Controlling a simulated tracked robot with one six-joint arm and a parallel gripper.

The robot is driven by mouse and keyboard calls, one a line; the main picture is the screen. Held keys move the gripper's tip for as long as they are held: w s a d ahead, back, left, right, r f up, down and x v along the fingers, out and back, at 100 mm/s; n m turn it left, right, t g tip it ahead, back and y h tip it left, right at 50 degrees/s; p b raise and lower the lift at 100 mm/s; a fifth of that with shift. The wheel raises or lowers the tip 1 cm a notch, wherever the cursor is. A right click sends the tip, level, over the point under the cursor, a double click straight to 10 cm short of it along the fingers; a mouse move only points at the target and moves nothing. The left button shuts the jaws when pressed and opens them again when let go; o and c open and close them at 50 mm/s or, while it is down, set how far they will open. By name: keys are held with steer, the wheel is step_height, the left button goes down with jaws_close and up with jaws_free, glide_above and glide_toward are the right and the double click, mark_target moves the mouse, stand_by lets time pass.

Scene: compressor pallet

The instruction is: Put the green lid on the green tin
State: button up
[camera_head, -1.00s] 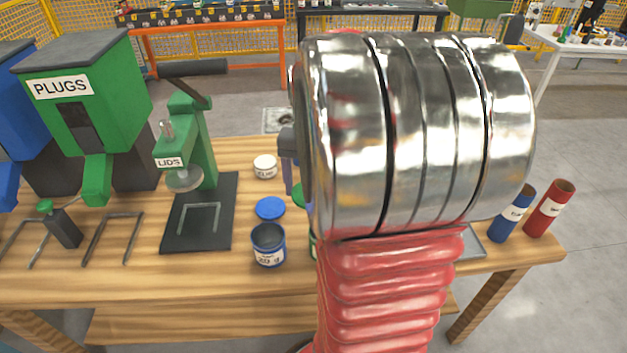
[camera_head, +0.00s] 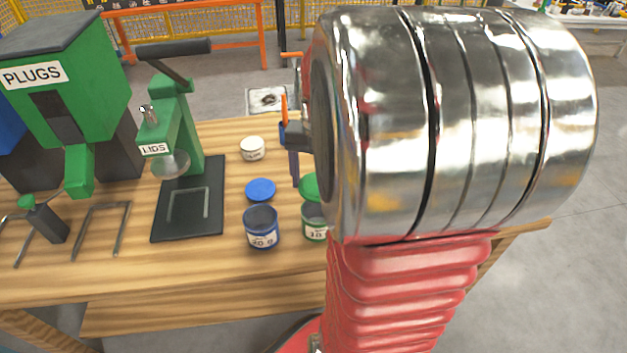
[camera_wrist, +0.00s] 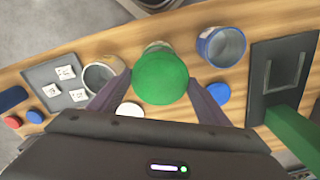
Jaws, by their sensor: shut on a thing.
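The green lid (camera_wrist: 161,77) is between the two fingers of my gripper (camera_wrist: 160,84), which is shut on it. In the head view the lid (camera_head: 309,187) shows beside my wrist, partly hidden by it. The green tin (camera_head: 314,225) stands on the wooden bench just below and in front of the lid in that view. In the wrist view only a little of the tin (camera_wrist: 156,46) shows past the lid's edge. Whether lid and tin touch cannot be told.
A blue tin (camera_head: 261,229) stands close left of the green tin, with a blue lid (camera_head: 261,190) behind it. A white tin or lid (camera_head: 252,148) is farther back. The green lid press (camera_head: 182,135) stands left. A grey tray (camera_wrist: 57,82) with labels lies opposite.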

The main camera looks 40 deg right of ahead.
step_height(320, 180, down, 6)
steer(key=shift+f, duration=0.2)
stand_by(0.7)
steer(key=shift+s+r, duration=0.1)
stand_by(1.0)
steer(key=shift+f, duration=0.6)
stand_by(1.4)
steer(key=o, duration=1.1)
steer(key=shift+o, duration=1)
steer(key=shift+r, duration=0.1)
steer(key=shift+r, duration=3.45)
